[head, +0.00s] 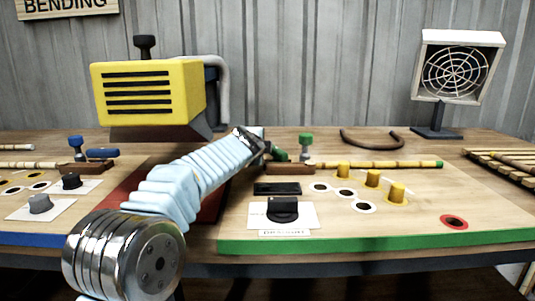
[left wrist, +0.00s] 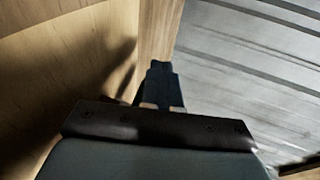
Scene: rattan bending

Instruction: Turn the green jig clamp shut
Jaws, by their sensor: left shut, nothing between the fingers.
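The green jig clamp has a green knob (head: 305,139) standing on a brown block (head: 292,169) on the green-edged board. A dark green part beside it, near my gripper, may be its handle; its exact angle is hard to tell. A rattan pole (head: 408,165) with a green tip lies from the block to the right. My left gripper (head: 266,147) is just left of the clamp, mostly hidden behind my own wrist; contact cannot be told. In the left wrist view its dark fingers (left wrist: 161,72) are together and empty. My right gripper is not in view.
Yellow pegs (head: 372,179) and a black knob (head: 283,209) are on the green-edged board (head: 400,243). A yellow machine (head: 150,92) stands behind my arm. A blue-knobbed clamp (head: 76,147) is at left. A bent rattan piece (head: 371,141) lies behind the pole.

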